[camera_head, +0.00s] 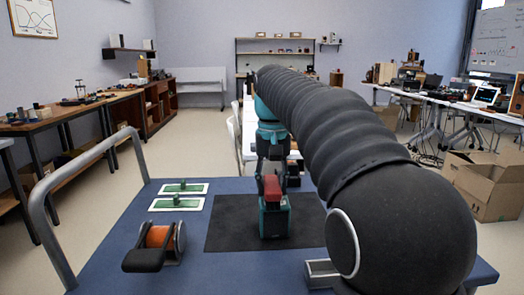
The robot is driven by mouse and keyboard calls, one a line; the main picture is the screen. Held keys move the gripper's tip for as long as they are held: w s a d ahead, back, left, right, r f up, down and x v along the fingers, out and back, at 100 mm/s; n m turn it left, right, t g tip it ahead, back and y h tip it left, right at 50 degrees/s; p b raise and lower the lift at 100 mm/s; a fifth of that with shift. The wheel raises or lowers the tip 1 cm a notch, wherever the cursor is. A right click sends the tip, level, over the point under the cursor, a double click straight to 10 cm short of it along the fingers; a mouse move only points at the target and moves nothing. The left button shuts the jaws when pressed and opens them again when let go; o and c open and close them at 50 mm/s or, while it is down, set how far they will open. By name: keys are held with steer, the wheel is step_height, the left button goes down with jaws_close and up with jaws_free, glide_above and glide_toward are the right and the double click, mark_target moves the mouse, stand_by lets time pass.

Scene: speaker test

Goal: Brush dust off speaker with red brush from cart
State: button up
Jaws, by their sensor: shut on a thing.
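My gripper (271,174) is above the dark mat on the blue cart, pointing down. It is shut on a red piece (272,189), which I take to be the red brush. A teal block (274,222) with a pale stripe near its base stands directly under the red piece. I cannot tell whether the two are one thing or only touch. Bristles cannot be made out. A wooden box that looks like a speaker (517,96) is on the right bench, cut by the picture edge. My arm hides part of the cart and room.
The blue cart top (222,270) has a grey handle rail (45,215) at left. It carries a dark mat (225,228), two green boards (180,203) and an orange spool (158,237). Cardboard boxes (485,185) stand at right. Open floor (185,135) lies behind the cart at left.

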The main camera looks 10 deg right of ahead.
steer(key=shift+s+d, duration=0.25)
steer(key=shift+d, duration=0.7)
steer(key=shift+s+d, duration=0.25)
steer(key=shift+d, duration=0.7)
steer(key=shift+s, duration=0.1)
steer(key=a, duration=0.1)
steer(key=w+a+b, duration=0.1)
steer(key=a, duration=0.1)
steer(key=w+a, duration=0.1)
steer(key=shift+w+a+r, duration=0.15)
steer(key=shift+w, duration=0.1)
steer(key=d, duration=0.2)
steer(key=s+d+p, duration=0.1)
steer(key=d, duration=0.1)
steer(key=shift+s+d, duration=0.1)
steer(key=shift+d, duration=0.05)
steer(key=shift+w+a, duration=0.3)
steer(key=shift+a, duration=0.7)
steer(key=shift+w+a, duration=0.25)
steer(key=shift+a, duration=0.75)
steer(key=shift+w+a, duration=0.3)
steer(key=shift+a, duration=0.7)
step_height(320, 180, up, 8)
steer(key=shift+a, duration=0.15)
